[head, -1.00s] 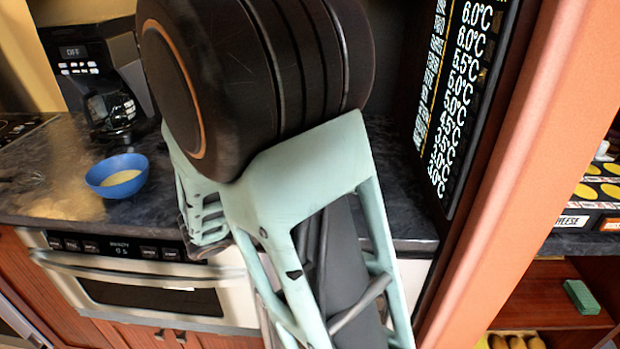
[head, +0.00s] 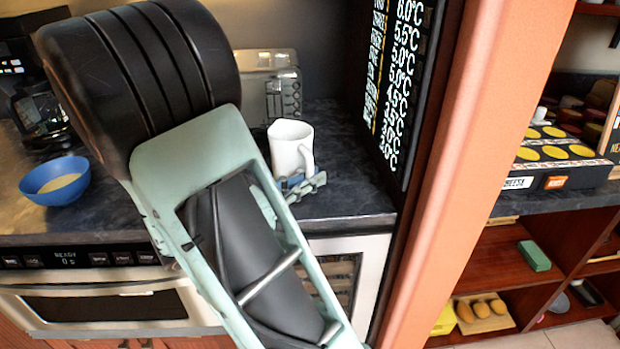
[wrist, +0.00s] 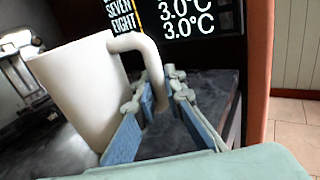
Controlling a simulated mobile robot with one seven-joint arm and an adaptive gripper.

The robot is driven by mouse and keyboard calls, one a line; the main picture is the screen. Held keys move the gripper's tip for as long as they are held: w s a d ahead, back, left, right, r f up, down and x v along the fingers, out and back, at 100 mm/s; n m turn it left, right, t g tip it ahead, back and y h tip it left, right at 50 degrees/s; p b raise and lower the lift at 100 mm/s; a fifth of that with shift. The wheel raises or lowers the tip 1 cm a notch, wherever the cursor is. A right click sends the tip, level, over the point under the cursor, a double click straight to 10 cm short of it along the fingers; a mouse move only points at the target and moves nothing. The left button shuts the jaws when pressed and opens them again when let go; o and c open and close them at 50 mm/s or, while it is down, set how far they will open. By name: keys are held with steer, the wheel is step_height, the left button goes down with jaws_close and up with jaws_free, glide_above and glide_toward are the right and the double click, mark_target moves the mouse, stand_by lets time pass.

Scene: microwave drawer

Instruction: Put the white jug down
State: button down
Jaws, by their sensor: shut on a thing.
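The white jug (head: 286,150) shows in the head view over the dark counter, upright or slightly tilted, just left of the tall panel. Its handle faces right. In the wrist view the jug (wrist: 82,92) fills the left side. My gripper (head: 301,186) is at the jug's lower part in the head view, partly hidden by my arm. In the wrist view my gripper (wrist: 158,98) has its blue-padded fingers on either side of the handle's lower end, shut on it. I cannot tell whether the jug's base touches the counter, as it is hidden.
The dark counter (head: 345,185) has some bare room right of the jug. A metal toaster-like appliance (head: 268,85) stands behind it. A blue bowl (head: 52,190) sits at left. The tall panel with temperature text (head: 400,90) and the orange post (head: 470,150) bound the right.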

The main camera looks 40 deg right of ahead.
steer(key=c, duration=2)
jaws_free()
steer(key=shift+r, duration=0.2)
steer(key=a, duration=0.4)
steer(key=a+p, duration=0.1)
steer(key=a, duration=0.7)
steer(key=shift+s, duration=0.25)
